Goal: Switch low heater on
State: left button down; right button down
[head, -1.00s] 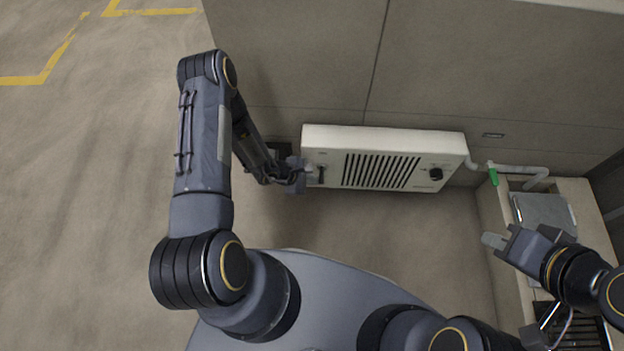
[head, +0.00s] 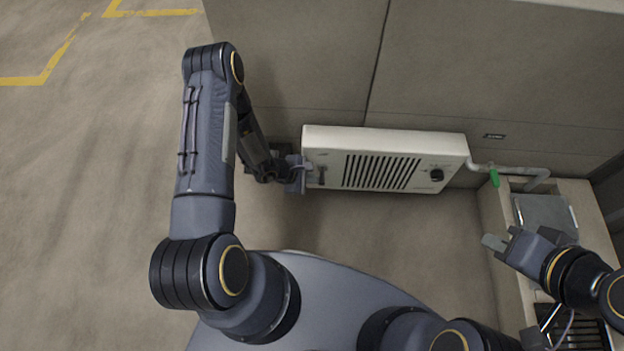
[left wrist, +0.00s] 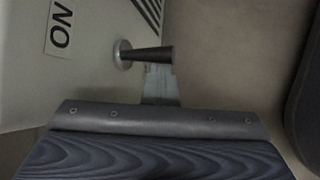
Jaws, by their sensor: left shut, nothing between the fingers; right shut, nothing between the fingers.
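The low heater (head: 330,140) is a white wall unit with a dark slatted grille and a round black knob (head: 436,174) at its right end. In the left wrist view a black lever (left wrist: 146,54) sticks out from a round metal base on the white panel, with an "ON" label (left wrist: 61,27) to its left. My left gripper (head: 303,174) is at the heater's left end; its shut fingertips (left wrist: 160,84) are right beside the lever, and I cannot tell whether they touch it. My right gripper (head: 497,240) is shut and empty, right of the heater and apart from it.
A white pipe with a green valve handle (head: 494,178) runs from the heater's right side. A counter with a grey sink (head: 545,212) stands at the right. The wall is behind the heater; open floor (head: 90,190) lies at the left.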

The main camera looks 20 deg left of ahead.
pick_arm(q)
jog(key=shift+w+d+r, duration=0.1)
jog(key=shift+w+r, duration=0.05)
jog(key=shift+r, duration=0.15)
pick_arm(e)
jog(key=shift+f, duration=0.2)
pick_arm(q)
jog(key=shift+r, duration=0.15)
pick_arm(e)
jog(key=shift+r, duration=0.15)
pick_arm(q)
jog(key=shift+r, duration=0.7)
pick_arm(e)
jog(key=shift+r, duration=0.3)
